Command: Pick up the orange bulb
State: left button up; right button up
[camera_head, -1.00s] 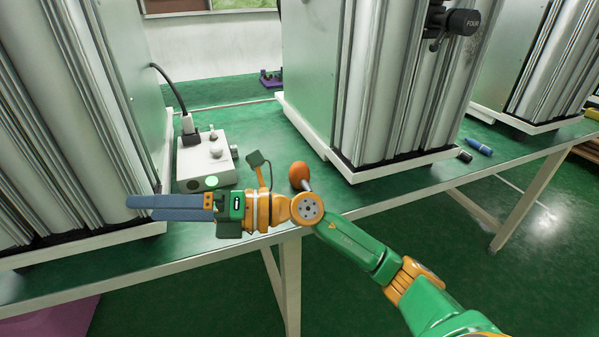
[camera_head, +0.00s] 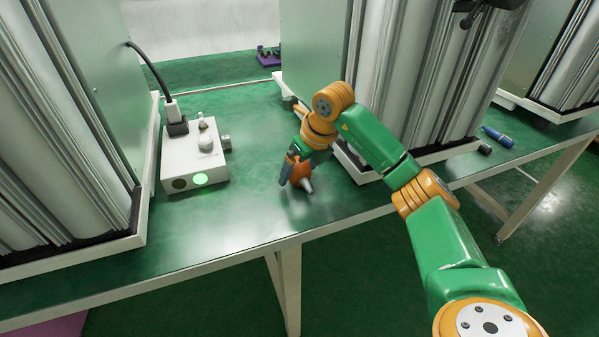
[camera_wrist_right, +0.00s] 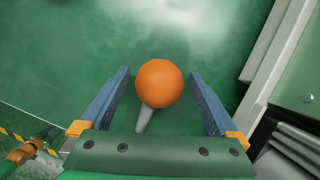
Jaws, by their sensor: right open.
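The orange bulb (camera_head: 301,171) has a round orange head and a grey stem, and lies on the green table. In the right wrist view the orange bulb (camera_wrist_right: 159,83) is between the two blue fingers, with its stem toward the palm and a gap on each side. My right gripper (camera_head: 292,172) is open and points down at the bulb; one blue finger shows at the bulb's left in the head view. The right gripper (camera_wrist_right: 159,95) shows both fingers spread in the wrist view. My left gripper is not in view.
A white box (camera_head: 195,160) with a lit green button and a plugged cable stands left on the green table (camera_head: 240,215). Large metal columns on white bases (camera_head: 363,172) stand close on the right and on the left. A blue object (camera_head: 497,137) lies farther right.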

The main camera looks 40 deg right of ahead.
jog(key=shift+r, duration=0.1)
jog(key=c, duration=0.9)
jog(key=shift+o, duration=0.2)
